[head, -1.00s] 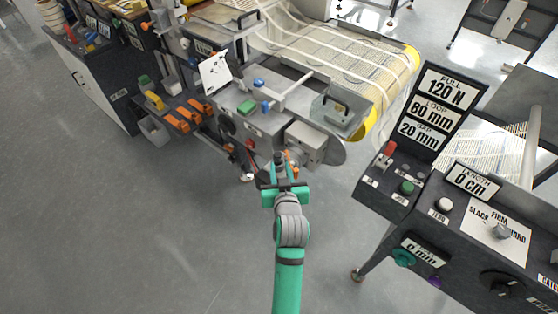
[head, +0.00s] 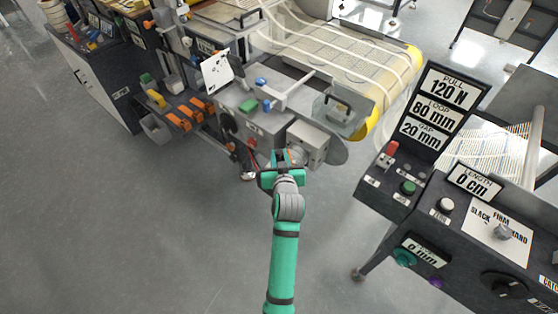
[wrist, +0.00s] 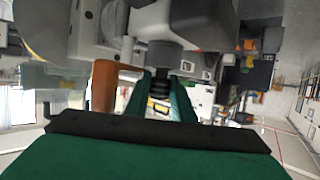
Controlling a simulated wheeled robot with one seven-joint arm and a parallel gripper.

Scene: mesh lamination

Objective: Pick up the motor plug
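The motor plug (wrist: 160,84) shows in the wrist view as a dark ribbed cylinder under a grey round collar. My gripper (wrist: 162,80) has its two green fingers on either side of the plug. The fingers look apart, with the plug between them; firm contact is not visible. In the head view my gripper (head: 284,158) is at the front of the machine, beside the grey motor box (head: 307,143). The plug is hidden behind the gripper in the head view.
An orange part (wrist: 103,86) stands close left of the fingers in the wrist view. The conveyor machine (head: 270,122) lies beyond the gripper. A control console (head: 470,225) stands to the right. The floor (head: 170,235) at front left is clear.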

